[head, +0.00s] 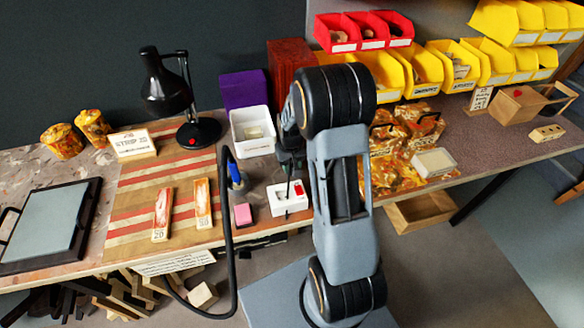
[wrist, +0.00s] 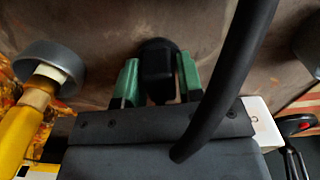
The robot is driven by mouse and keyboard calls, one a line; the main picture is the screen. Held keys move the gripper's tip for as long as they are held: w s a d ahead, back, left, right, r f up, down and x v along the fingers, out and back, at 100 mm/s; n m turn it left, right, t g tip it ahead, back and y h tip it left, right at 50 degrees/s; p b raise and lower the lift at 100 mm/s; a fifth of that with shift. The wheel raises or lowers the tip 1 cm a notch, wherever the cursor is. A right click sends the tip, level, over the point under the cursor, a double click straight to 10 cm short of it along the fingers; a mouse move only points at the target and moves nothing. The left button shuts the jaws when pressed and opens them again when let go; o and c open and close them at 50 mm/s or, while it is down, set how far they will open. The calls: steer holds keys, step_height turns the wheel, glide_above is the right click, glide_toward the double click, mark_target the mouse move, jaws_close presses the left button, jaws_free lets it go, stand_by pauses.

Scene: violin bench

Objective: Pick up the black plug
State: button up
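The black plug (wrist: 157,68) shows in the wrist view, a dark block with a rounded end, between the two green fingers of my gripper (wrist: 158,76). The fingers stand close on either side of it; whether they press on it is too dark to make out. In the head view my gripper (head: 291,160) is over the bench, behind the white socket box (head: 288,197) with a red switch, and partly hidden by my arm. I cannot make out the plug in the head view.
A white bin (head: 252,130) stands just left of my gripper. A blue-handled tool (head: 235,174) and a pink block (head: 243,214) lie left of the socket box.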

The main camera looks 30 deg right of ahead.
steer(key=c, duration=0.5)
steer(key=shift+r, duration=0.1)
steer(key=shift+r, duration=0.25)
steer(key=r, duration=0.3)
steer(key=shift+a+r, duration=0.15)
steer(key=shift+a, duration=0.2)
steer(key=s+a+r, duration=0.1)
steer(key=a+r, duration=0.2)
steer(key=a, duration=0.1)
steer(key=s+a+r, duration=0.1)
steer(key=a+r, duration=0.2)
steer(key=a, duration=0.1)
steer(key=s+a+r, duration=0.1)
steer(key=a+r, duration=0.2)
steer(key=a, duration=0.1)
steer(key=shift+s+a, duration=0.4)
